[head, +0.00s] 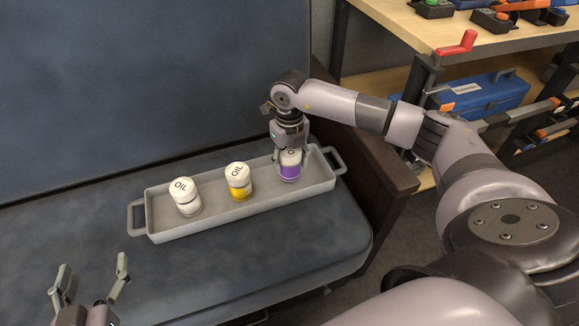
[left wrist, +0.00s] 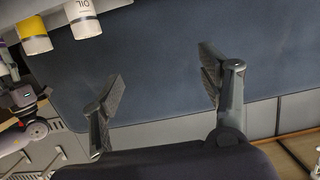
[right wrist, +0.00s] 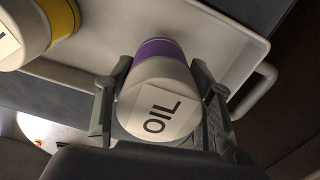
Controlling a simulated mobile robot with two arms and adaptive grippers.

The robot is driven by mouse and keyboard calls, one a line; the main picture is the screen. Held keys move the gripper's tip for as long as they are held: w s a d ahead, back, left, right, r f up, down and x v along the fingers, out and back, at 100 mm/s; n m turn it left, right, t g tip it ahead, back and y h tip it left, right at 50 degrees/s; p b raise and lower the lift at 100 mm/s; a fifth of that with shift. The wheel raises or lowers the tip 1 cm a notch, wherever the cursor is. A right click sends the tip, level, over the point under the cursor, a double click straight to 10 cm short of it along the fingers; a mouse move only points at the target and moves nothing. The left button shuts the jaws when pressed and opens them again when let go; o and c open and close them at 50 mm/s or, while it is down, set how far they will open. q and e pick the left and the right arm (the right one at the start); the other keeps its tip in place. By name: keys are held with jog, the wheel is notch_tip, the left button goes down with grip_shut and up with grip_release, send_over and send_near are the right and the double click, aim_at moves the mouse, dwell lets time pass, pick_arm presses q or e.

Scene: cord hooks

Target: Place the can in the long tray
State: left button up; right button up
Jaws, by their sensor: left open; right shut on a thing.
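A purple-banded oil can (head: 290,170) is upright at the right end of the long grey tray (head: 160,215). My right gripper (head: 289,158) comes down from above and is shut on this can. In the right wrist view the can (right wrist: 158,100) sits between both fingers, with its OIL label up, over the tray (right wrist: 225,40). I cannot tell whether its base touches the tray floor. A yellow-banded can (head: 239,183) stands in the tray's middle and a white can (head: 185,197) at its left. My left gripper (head: 92,278) is open and empty, left of and in front of the tray.
The tray rests on a blue-grey padded bench (head: 270,255) with a tall backrest (head: 150,80). A dark armrest (head: 385,185) rises just right of the tray. A wooden workbench (head: 430,30) with tools and a blue toolbox (head: 485,97) stands at the back right.

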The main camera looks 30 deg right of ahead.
notch_tip(320, 180, down, 2)
jog(key=shift+f, duration=0.1)
pick_arm(q)
jog(key=r, duration=0.1)
jog(key=t, duration=0.1)
jog(key=r, duration=0.1)
jog(key=shift+w+d+r+t+h, duration=0.3)
jog(key=shift+w+d+t, duration=0.05)
jog(key=shift+w+t, duration=0.05)
jog(key=shift+r, duration=0.1)
pick_arm(e)
jog(key=shift+f, duration=0.15)
jog(key=o, duration=1.4)
pick_arm(q)
jog(key=shift+r, duration=0.1)
